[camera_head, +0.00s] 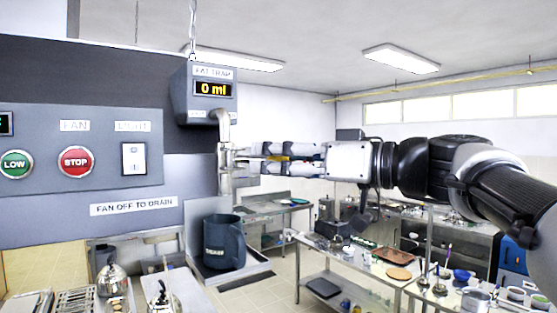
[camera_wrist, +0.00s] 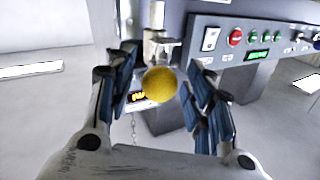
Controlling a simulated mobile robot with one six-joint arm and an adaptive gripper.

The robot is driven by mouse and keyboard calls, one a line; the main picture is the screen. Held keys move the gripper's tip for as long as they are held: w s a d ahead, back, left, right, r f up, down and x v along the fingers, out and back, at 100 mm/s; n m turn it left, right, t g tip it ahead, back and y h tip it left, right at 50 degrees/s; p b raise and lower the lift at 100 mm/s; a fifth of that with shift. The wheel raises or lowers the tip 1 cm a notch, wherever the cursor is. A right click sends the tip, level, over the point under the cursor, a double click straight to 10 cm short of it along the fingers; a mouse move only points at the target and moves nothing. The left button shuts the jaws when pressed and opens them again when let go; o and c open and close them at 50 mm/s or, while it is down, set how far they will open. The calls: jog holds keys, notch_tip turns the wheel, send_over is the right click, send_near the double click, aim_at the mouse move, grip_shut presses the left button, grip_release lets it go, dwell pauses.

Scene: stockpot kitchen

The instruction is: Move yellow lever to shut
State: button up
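The yellow lever's round knob (camera_wrist: 160,85) is in the middle of the wrist view, between the two fingers. In the head view a bit of the yellow lever (camera_head: 278,158) shows between the fingers, beside the metal pipe valve (camera_head: 226,160). My gripper (camera_head: 248,159) reaches in from the right with its fingers on either side of the knob. In the wrist view my gripper (camera_wrist: 163,62) looks open, with a gap at the left of the knob; contact on the right is unclear. The lever's shaft is largely hidden behind the knob.
The fat trap box (camera_head: 206,95) above the valve reads 0 ml. A dark bucket (camera_head: 223,242) stands below the pipe. A control panel (camera_head: 76,150) with green and red buttons is at left. Loaded steel tables (camera_head: 340,275) stand behind and below my arm.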

grip_shut()
dwell(0.4)
